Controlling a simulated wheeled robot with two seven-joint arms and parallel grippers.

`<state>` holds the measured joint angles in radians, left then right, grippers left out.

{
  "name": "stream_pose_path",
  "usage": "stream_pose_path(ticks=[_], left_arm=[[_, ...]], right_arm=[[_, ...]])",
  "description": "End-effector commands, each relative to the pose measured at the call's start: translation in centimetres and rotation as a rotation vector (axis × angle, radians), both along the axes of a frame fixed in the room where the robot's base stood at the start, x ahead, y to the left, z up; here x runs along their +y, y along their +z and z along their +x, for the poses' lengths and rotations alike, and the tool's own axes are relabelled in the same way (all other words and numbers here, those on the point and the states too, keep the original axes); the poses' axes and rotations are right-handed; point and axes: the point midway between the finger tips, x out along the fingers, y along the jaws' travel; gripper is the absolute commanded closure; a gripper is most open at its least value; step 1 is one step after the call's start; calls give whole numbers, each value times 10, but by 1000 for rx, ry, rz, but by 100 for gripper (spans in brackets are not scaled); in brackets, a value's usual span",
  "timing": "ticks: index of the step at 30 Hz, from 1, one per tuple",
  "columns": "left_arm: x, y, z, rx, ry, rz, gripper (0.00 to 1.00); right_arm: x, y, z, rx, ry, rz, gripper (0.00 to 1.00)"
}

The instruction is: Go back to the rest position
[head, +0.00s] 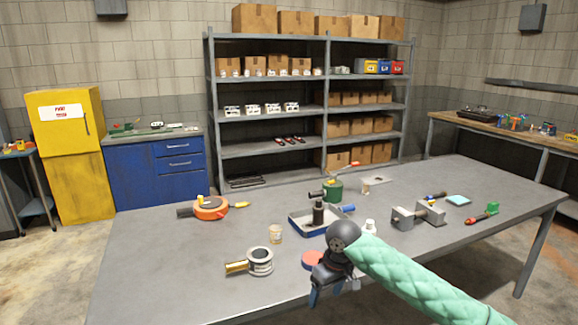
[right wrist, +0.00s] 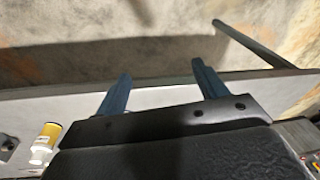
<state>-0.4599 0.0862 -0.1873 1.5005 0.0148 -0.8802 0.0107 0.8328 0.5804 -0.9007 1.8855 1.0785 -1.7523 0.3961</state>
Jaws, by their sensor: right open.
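My right gripper (head: 326,290) reaches in from the lower right on a green padded sleeve and hangs near the front edge of the grey table (head: 150,270). In the right wrist view its two blue fingers (right wrist: 160,88) stand wide apart with nothing between them. The table edge and the floor show beyond them. My left gripper is in neither view.
A red disc (head: 312,258) lies right beside my right gripper. A tray (head: 305,229) with a dark bottle, a grey vise (head: 418,215), an orange tool (head: 210,207) and a round gauge-like part (head: 259,262) stand on the table. The table's left front is clear.

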Motion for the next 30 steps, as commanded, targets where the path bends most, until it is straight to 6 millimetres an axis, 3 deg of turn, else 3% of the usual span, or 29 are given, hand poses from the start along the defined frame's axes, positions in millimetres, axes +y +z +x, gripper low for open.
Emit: stream_pose_path(ticks=[1,7,17,23,30], left_arm=[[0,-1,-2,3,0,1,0],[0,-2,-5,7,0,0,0],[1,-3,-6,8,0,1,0],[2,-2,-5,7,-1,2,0],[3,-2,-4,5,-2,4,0]], right_arm=[[5,-18,-1,2,-9,21,29],[19,-79,2,-22,-57,99,29],[26,-187,-9,-60,-152,182,29],[23,-258,-29,-78,-216,203,29],[10,-344,-69,-94,-291,201,29]])
